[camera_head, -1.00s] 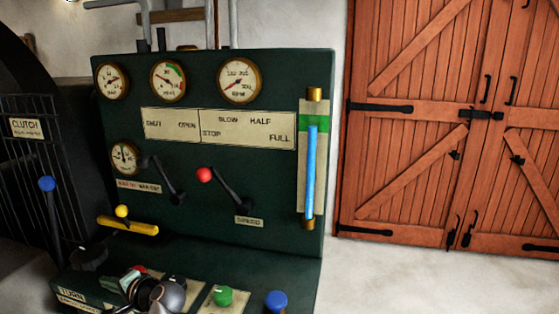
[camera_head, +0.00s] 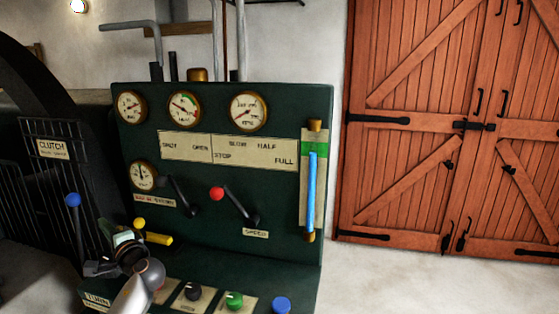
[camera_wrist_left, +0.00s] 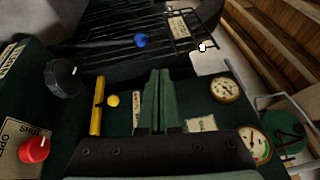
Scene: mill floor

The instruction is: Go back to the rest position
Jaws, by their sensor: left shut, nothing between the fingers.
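My left gripper (camera_head: 113,233) is at the lower left of the head view, in front of the dark green control panel (camera_head: 285,190). Its greenish fingers (camera_wrist_left: 155,98) stand together in the middle of the left wrist view, with nothing between them. In the head view it overlaps the area between the blue-knobbed lever (camera_head: 73,200) and the yellow bar (camera_head: 158,239). I see no contact with either; the exact gap cannot be told. My right gripper is not in view.
The red-knobbed lever (camera_head: 217,194), gauges (camera_head: 248,111) and blue tube (camera_head: 312,190) are on the panel. Green (camera_head: 235,300) and blue (camera_head: 281,304) knobs are on the lower ledge. A dark clutch fence (camera_head: 50,185) stands left. Open floor lies before the wooden doors (camera_head: 440,120) at right.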

